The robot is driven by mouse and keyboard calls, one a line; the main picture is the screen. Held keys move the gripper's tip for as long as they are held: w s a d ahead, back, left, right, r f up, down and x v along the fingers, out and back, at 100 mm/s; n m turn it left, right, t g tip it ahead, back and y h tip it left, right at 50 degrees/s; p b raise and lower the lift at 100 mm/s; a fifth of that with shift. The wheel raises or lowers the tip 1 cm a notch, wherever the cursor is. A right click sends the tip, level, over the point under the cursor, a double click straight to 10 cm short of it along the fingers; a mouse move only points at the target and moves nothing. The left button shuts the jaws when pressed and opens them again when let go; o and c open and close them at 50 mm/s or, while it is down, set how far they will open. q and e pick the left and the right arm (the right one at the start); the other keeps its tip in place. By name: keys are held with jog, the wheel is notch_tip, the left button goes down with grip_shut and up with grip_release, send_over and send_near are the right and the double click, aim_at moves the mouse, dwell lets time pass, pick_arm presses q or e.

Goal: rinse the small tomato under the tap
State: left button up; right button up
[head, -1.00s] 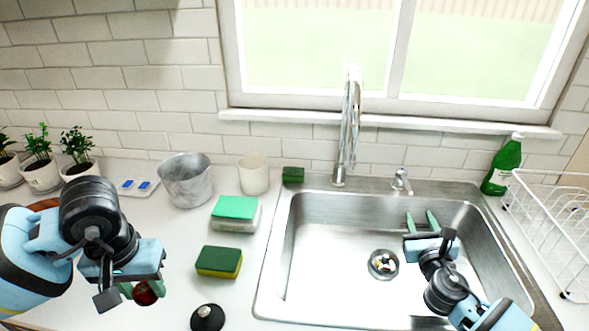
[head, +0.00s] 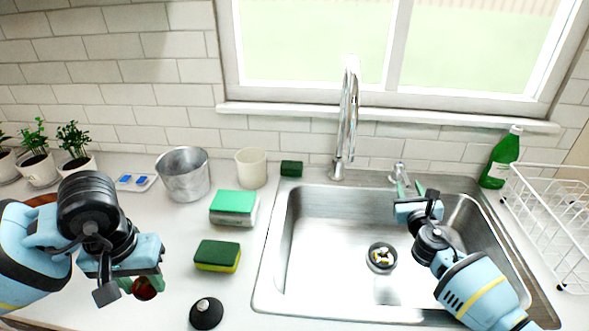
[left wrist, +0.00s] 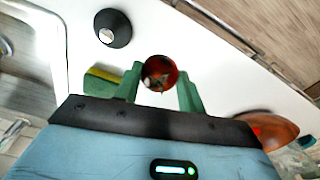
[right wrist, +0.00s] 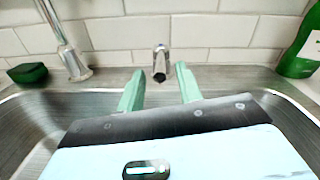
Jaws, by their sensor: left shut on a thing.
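The small red tomato (head: 146,288) is held between the green fingers of my left gripper (left wrist: 160,82), above the counter at the left. It also shows in the left wrist view (left wrist: 160,73). My right gripper (head: 411,188) is open and empty over the back of the sink (head: 330,270), with its fingers pointing at the small tap handle (head: 398,171). In the right wrist view the handle (right wrist: 161,62) stands beyond and between the open fingers (right wrist: 160,88), apart from them. The tall chrome tap (head: 347,120) rises behind the sink, left of the handle.
A green and yellow sponge (head: 217,256), a black-based round item (head: 206,313), a green-topped sponge (head: 233,207), a metal bucket (head: 183,175) and a cream cup (head: 251,168) stand left of the sink. A green bottle (head: 500,160) and a white dish rack (head: 550,215) are at the right.

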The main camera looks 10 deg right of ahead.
aim_at(404, 175)
jog(key=shift+x, duration=1.45)
grip_shut()
